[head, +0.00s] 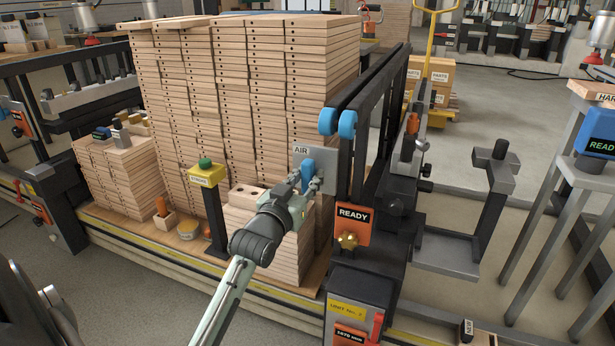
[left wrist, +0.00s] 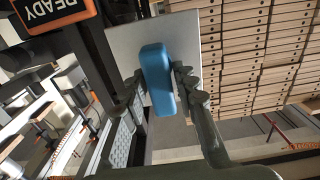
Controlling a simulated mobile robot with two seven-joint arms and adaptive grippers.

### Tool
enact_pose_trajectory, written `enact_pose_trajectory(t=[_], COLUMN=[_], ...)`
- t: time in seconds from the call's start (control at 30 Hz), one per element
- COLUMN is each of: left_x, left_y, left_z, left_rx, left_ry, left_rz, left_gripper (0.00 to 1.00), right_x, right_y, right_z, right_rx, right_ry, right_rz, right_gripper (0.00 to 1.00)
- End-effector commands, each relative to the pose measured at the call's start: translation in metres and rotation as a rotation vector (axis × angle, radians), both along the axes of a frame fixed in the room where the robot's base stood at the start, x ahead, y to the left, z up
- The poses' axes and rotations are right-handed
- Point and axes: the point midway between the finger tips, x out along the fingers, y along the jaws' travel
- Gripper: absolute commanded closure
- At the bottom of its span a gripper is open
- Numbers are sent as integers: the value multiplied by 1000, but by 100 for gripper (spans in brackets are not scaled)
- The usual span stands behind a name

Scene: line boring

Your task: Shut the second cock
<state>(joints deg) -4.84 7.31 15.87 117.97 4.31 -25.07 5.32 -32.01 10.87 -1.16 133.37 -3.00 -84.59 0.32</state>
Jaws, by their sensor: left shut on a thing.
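The cock is a blue lever handle (head: 308,171) on a grey plate marked AIR (head: 301,150), fixed beside the black machine frame. It also shows in the left wrist view as a blue handle (left wrist: 157,78) in front of the grey plate (left wrist: 206,60). My left gripper (head: 307,182) is at the handle, with a finger on each side of it. In the left wrist view the fingers (left wrist: 159,88) are shut on the handle. In the head view the handle stands close to upright, partly hidden by the fingers. My right gripper is not in view.
An orange READY sign (head: 352,223) stands just right of the plate. Tall stacks of drilled boards (head: 245,80) fill the space behind and left of my arm. A green button on a yellow box (head: 205,174) stands on a black post left of my gripper.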

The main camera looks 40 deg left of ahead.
Motion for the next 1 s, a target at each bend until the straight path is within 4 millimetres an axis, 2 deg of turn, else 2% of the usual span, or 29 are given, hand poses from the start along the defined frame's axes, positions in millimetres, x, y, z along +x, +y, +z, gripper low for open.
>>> enact_pose_trajectory(t=[0.2,0.23,0.33,0.63,0.73,0.87,1.0], left_x=[0,0,0,-1,-8,-29,-59], left_y=[0,0,0,0,-2,-7,-14], left_z=[-1,-1,-1,0,-2,-2,-2], left_rx=[-1,-1,-1,0,0,-1,-2], left_ry=[2,2,2,1,2,3,4], left_rz=[0,0,0,0,0,0,0], left_gripper=[100,69,57,57,57,57,57], right_x=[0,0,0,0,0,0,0], right_y=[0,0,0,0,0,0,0], right_z=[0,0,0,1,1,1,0], right_rx=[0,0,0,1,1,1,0], right_ry=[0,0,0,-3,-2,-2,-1], right_rz=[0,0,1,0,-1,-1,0], right_gripper=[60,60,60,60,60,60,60])
